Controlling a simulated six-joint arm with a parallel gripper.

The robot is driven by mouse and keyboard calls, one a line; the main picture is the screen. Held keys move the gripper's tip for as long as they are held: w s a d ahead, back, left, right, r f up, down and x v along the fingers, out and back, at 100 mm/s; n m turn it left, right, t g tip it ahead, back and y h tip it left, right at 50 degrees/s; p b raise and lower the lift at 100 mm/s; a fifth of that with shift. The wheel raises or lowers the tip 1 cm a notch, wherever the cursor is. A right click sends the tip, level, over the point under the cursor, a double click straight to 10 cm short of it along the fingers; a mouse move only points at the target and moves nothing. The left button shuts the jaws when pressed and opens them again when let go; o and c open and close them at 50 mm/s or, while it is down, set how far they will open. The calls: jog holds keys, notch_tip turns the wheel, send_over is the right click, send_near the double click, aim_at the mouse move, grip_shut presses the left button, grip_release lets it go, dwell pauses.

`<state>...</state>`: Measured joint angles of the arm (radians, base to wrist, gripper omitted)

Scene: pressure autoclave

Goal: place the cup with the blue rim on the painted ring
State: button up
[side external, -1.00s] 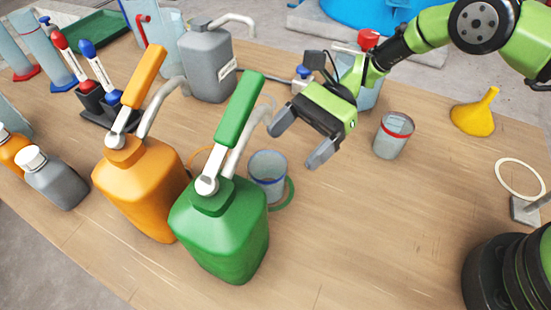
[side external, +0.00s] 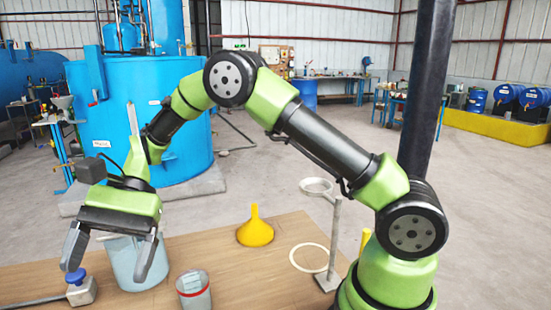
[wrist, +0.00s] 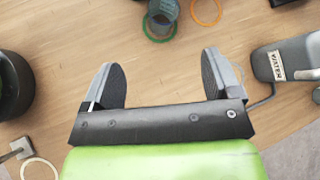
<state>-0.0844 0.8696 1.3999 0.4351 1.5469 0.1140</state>
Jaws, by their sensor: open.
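The wrist view shows a grey cup (wrist: 161,16) at the top edge, partly cut off. Its rim colour is hard to make out there. It stands against a green ring (wrist: 150,30) on the table, and an orange ring (wrist: 206,10) lies to its right. My gripper (wrist: 164,80) is open and empty, with the cup beyond its fingertips. In the side external view my gripper (side external: 106,268) hangs with fingers pointing down and apart. A red-rimmed cup (side external: 194,298) is to its right. A white ring (side external: 292,256) lies farther right. The blue-rimmed cup is outside the side view.
A yellow funnel (side external: 255,232) and a ring stand (side external: 333,235) are on the table. A large beaker (side external: 125,262) is behind my gripper, and a blue-knobbed block (side external: 82,290) is at left.

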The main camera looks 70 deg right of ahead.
jog(key=s+d+r+n+t+h, duration=0.45)
jog(key=s+d+r, duration=0.35)
jog(key=r, duration=0.4)
jog(key=s+d+n+t+h, duration=0.1)
jog(key=s+d+t, duration=0.1)
jog(key=s, duration=0.4)
jog(key=s+d+r+n+t+h, duration=0.1)
jog(key=s+d+t+h, duration=0.1)
jog(key=s+t, duration=0.2)
jog(key=shift+s+d, duration=0.35)
jog(key=shift+s, duration=0.5)
